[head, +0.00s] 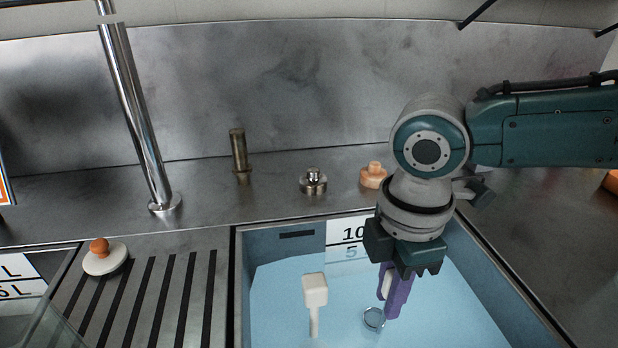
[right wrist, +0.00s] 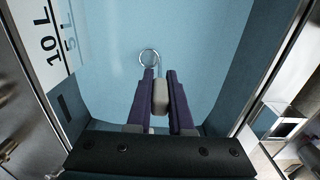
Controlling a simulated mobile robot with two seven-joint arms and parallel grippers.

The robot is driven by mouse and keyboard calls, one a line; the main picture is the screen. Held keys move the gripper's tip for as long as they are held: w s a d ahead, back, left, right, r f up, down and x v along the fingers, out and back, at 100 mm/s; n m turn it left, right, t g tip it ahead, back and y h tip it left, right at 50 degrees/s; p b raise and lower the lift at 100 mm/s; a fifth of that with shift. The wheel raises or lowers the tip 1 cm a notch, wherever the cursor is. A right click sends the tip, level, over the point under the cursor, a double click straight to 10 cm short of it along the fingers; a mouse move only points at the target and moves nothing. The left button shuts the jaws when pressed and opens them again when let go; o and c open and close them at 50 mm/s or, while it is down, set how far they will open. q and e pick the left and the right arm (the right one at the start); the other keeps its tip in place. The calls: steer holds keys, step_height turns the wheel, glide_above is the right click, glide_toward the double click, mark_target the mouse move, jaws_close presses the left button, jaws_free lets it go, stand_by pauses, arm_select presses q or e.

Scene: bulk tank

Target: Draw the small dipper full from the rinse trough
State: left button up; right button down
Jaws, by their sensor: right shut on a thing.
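The rinse trough (head: 280,250) is a pale blue-lined basin at the lower middle of the head view, with light blue liquid or floor inside. My right gripper (head: 393,298) reaches down into it, its purple fingers shut on a pale grey handle (right wrist: 160,97). A small shiny round rim (head: 374,318), apparently the small dipper's cup, shows just below the fingertips; it also shows beyond them in the right wrist view (right wrist: 149,57). I cannot tell whether the cup is under the surface or how full it is. My left gripper is out of view.
A white block on a stem (head: 314,292) stands in the trough left of my gripper. A slotted drain board (head: 150,300) with a white, orange-knobbed lid (head: 104,257) lies left. A steel pipe (head: 138,115), metal fittings (head: 313,181) and an orange knob (head: 373,176) stand behind.

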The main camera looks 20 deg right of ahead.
steer(key=shift+f+b, duration=0.95)
steer(key=shift+f, duration=0.55)
stand_by(0.6)
steer(key=shift+r, duration=0.1)
